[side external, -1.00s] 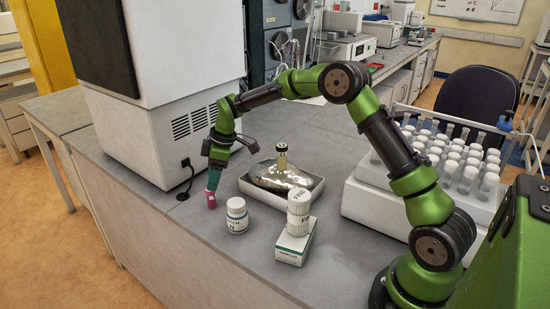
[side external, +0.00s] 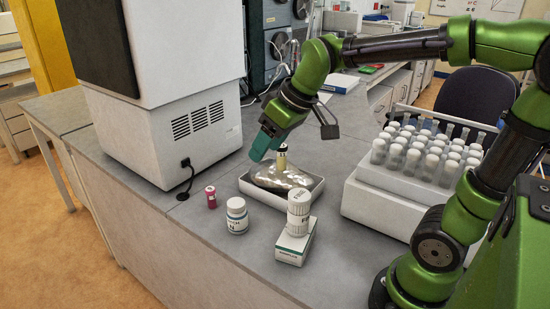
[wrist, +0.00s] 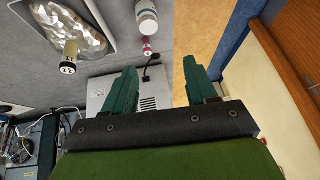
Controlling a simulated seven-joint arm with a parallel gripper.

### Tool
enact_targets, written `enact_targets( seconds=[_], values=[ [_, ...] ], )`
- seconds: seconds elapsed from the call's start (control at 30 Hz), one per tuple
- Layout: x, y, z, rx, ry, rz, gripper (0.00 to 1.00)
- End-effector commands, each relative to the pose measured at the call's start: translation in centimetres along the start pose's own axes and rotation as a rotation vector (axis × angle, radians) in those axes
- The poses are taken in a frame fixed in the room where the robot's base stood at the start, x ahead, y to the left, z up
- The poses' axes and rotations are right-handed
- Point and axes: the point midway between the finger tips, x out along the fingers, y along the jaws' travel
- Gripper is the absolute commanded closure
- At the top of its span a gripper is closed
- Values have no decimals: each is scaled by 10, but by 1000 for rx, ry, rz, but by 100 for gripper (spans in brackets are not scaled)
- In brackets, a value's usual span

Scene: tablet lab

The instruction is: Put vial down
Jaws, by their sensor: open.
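A small pink-red vial (side external: 211,197) stands upright on the grey bench, left of the white tray. It also shows in the wrist view (wrist: 147,43), beyond the fingertips. My gripper (side external: 262,148) is above the bench near the tray's back left corner, raised and tilted. In the wrist view its two teal fingers (wrist: 164,76) are spread apart with nothing between them. That vial also shows in the wrist view (wrist: 69,58), left of the fingers.
A white labelled bottle (side external: 237,216) stands right of the pink-red vial. Another white bottle (side external: 298,205) stands on a small box (side external: 295,244). A rack of capped tubes (side external: 385,200) is at the right. A large white machine (side external: 190,120) stands behind at the left.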

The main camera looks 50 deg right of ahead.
Motion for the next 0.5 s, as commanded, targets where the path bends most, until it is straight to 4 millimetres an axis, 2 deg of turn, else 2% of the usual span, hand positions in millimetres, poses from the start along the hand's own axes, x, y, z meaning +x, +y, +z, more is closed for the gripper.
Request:
enact_targets(
  seconds=[0.03,0.2,0.33,0.5],
  values=[
    [-13,-4,20,69,35,-5,43],
    [-29,-10,73,283,108,-42,43],
    [-30,-12,96,380,135,-69,43],
    [-30,-13,104,420,142,-81,43]
  ],
)
